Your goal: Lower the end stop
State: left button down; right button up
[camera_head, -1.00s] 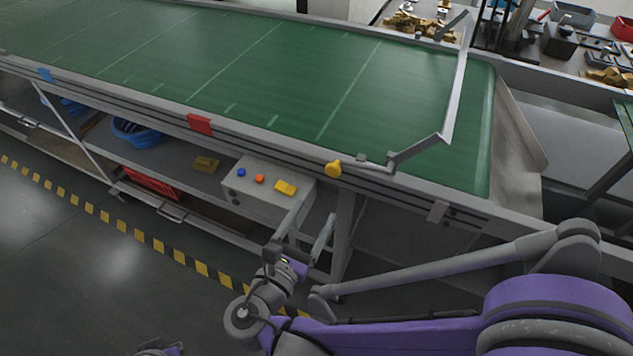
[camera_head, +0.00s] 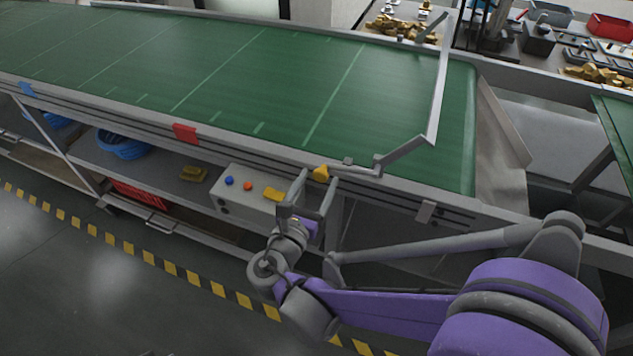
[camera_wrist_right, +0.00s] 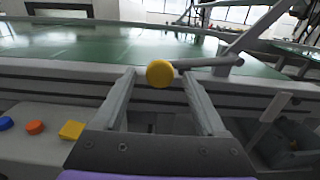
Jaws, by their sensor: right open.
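The end stop is a grey metal bar (camera_head: 438,92) raised on angled arms above the green belt near its right end. Its near arm (camera_head: 405,153) runs down to a pivot at the belt's near rail, where a yellow knob (camera_head: 321,172) sticks out. My right gripper (camera_head: 318,180) is open, with its fingers pointing at the knob. In the right wrist view the yellow knob (camera_wrist_right: 160,73) appears between and just beyond the two fingertips (camera_wrist_right: 158,78); I cannot tell whether they touch it. My left gripper is not in view.
A grey control box (camera_head: 245,192) with blue, orange and yellow buttons sits below the rail, left of my right gripper. A red tag (camera_head: 185,134) marks the rail. Blue baskets (camera_head: 122,145) stand on the shelf underneath. Brass parts (camera_head: 400,28) lie on the back table.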

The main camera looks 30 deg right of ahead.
grip_shut()
dwell(0.3)
dwell(1.1)
